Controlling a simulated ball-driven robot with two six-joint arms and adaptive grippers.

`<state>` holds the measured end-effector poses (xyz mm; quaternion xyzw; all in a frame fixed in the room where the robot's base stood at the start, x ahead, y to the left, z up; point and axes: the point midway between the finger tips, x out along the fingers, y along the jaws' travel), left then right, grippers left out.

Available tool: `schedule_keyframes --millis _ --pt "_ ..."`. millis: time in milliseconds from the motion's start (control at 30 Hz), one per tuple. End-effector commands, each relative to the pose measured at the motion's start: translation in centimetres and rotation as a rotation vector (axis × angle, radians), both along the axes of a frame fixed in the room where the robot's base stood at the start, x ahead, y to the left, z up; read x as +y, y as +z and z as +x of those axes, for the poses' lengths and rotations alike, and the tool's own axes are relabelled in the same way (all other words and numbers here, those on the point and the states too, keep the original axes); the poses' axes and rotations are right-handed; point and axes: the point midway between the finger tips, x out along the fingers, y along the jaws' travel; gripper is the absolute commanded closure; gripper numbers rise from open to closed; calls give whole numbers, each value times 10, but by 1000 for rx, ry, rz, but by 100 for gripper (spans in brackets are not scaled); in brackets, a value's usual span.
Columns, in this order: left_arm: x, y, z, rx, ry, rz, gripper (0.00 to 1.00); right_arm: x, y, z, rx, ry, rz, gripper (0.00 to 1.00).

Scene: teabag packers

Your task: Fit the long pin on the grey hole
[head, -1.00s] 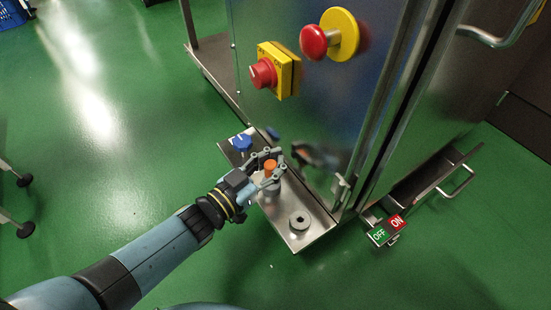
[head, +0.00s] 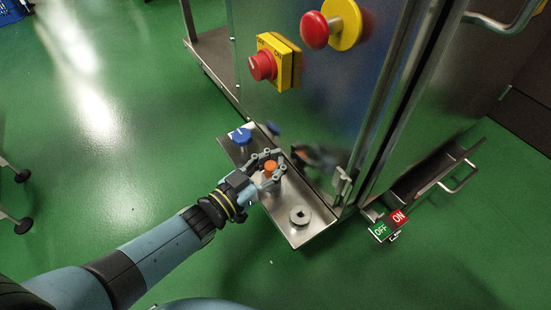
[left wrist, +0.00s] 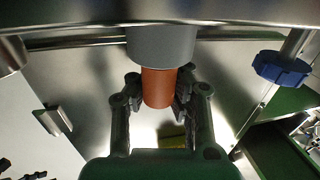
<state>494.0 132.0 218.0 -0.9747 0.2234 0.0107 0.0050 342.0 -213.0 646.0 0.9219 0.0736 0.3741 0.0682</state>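An orange pin (head: 270,167) stands in a grey cylindrical holder on the steel ledge (head: 297,237); in the left wrist view, the orange pin (left wrist: 159,88) juts from the grey holder (left wrist: 162,45). My left gripper (head: 271,168) is around the orange pin, one finger on each side. Small gaps show between fingers and pin, so it looks open. A grey round fitting with a dark hole (head: 300,215) stands at the ledge's near end, empty. A blue-headed pin (head: 241,136) stands at the far end; its blue head (left wrist: 282,68) shows at right in the wrist view. My right gripper is not in view.
A tall steel cabinet panel (head: 312,120) rises right behind the ledge. A red knob on a yellow box (head: 263,66) and a red stop button (head: 315,30) stick out from it. An OFF/ON sign (head: 390,226) is at right.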

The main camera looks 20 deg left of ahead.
Motion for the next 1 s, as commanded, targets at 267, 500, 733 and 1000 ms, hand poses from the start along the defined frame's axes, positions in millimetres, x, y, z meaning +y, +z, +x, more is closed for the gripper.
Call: schedule_keyframes --millis 267,500,733,1000 --pt "0 -4 0 0 0 -1 87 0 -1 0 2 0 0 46" --pt "0 -4 0 0 0 -1 62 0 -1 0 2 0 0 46" --pt "1 -4 -2 1 0 0 62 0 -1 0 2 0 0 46" --pt "19 -5 -39 5 0 2 62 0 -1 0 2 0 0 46"
